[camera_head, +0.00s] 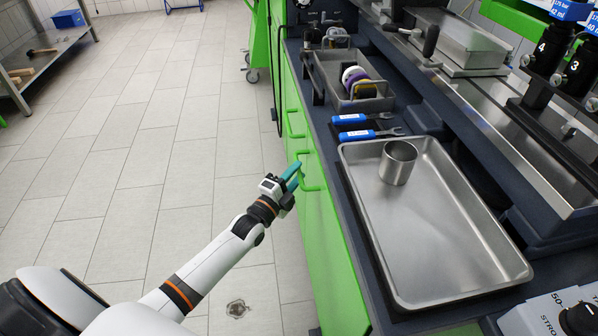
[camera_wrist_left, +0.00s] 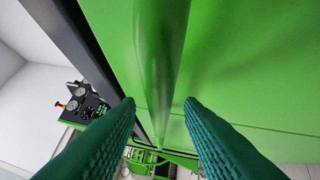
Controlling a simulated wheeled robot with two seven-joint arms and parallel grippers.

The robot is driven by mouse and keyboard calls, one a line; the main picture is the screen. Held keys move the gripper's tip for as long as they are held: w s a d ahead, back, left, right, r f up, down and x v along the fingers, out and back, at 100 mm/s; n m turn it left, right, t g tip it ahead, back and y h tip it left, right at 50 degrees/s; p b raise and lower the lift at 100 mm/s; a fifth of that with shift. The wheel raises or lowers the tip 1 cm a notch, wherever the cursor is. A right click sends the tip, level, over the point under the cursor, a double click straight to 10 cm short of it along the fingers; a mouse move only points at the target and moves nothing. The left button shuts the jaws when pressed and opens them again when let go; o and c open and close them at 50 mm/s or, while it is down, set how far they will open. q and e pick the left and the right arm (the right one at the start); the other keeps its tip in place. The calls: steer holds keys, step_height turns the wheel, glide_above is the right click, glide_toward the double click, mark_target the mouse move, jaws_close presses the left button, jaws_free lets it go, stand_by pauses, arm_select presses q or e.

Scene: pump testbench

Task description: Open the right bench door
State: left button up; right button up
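The right bench door is a green panel (camera_head: 325,235) on the front of the bench in the head view, looking closed. Its green bar handle (camera_head: 311,187) is near the top edge, just right of my left gripper. My left gripper (camera_head: 294,172) has teal fingers at this handle. In the left wrist view, the fingers (camera_wrist_left: 160,103) are apart, with the green handle bar (camera_wrist_left: 160,45) running between them. A gap shows beside the fingertips; contact with the bar cannot be told. My right gripper is not in view.
A second green handle (camera_head: 294,124) is farther along the bench front. On the bench top are a metal tray (camera_head: 440,250) with a steel cup (camera_head: 397,163), two blue-handled wrenches (camera_head: 355,134) and a grey bin (camera_head: 335,72). The tiled floor (camera_head: 130,150) left of the bench is clear.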

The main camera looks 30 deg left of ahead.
arm_select(q)
steer(key=shift+w+d+r, duration=0.1)
steer(key=shift+w+d, duration=0.05)
steer(key=shift+w, duration=0.75)
steer(key=shift+c, duration=0.3)
jaws_close()
